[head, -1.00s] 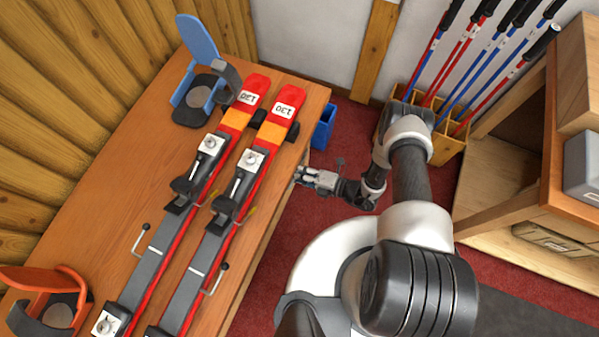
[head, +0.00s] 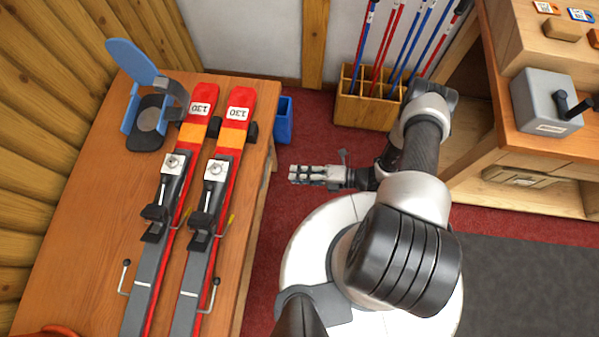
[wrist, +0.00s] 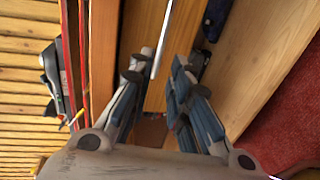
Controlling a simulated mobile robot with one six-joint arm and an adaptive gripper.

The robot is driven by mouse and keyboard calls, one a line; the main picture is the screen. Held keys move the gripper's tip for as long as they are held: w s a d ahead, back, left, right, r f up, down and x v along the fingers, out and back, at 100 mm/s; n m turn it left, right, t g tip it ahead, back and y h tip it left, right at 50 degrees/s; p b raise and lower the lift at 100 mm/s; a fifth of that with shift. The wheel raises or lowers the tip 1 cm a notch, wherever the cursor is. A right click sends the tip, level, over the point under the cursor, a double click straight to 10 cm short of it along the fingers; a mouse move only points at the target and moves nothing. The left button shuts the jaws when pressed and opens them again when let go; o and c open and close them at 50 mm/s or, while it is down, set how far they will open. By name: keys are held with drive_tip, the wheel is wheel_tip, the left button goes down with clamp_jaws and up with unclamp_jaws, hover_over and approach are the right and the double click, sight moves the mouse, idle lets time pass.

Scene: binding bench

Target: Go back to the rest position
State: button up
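My gripper (head: 292,174) is over the red floor just right of the bench, pointing left toward its edge and apart from it. In the wrist view my gripper (wrist: 160,72) has its two fingers spread, with nothing visible held between them. My arm is folded above my round white base. Two red, orange and grey skis, a left one (head: 184,146) and a right one (head: 223,143), lie side by side on the wooden bench (head: 90,215), both with bindings and "130" labels.
A blue boot-shaped holder (head: 148,112) stands on the bench's far end. A blue bin (head: 284,121) stands beyond the bench. A wooden rack (head: 362,112) holds several poles. A shelf on the right carries a grey box (head: 540,103). Red floor is clear around my gripper.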

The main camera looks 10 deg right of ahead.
idle(0.4)
drive_tip(key=w+d+r+n+g+h, duration=0.15)
drive_tip(key=r+n+g, duration=0.25)
drive_tip(key=r+n, duration=0.8)
drive_tip(key=w+d+r+n+g+h, duration=0.1)
drive_tip(key=w+r+n+g+h, duration=0.2)
drive_tip(key=r+n, duration=0.8)
drive_tip(key=s+d+r+n+t+h, duration=0.1)
drive_tip(key=s+r+n+t+h, duration=0.1)
drive_tip(key=s+r+n, duration=0.3)
drive_tip(key=s+d+r+n+t+h, duration=0.2)
drive_tip(key=s+r+n+h, duration=0.2)
drive_tip(key=r, duration=0.9)
drive_tip(key=s+d+r+n+t+h, duration=0.1)
drive_tip(key=s+r+n+h, duration=0.3)
drive_tip(key=r+n, duration=0.4)
drive_tip(key=shift+s+d+r+t, duration=0.15)
drive_tip(key=shift+s+r+t, duration=0.55)
drive_tip(key=shift+s+r, duration=0.15)
drive_tip(key=shift+o, duration=0.6)
drive_tip(key=shift+f, duration=0.1)
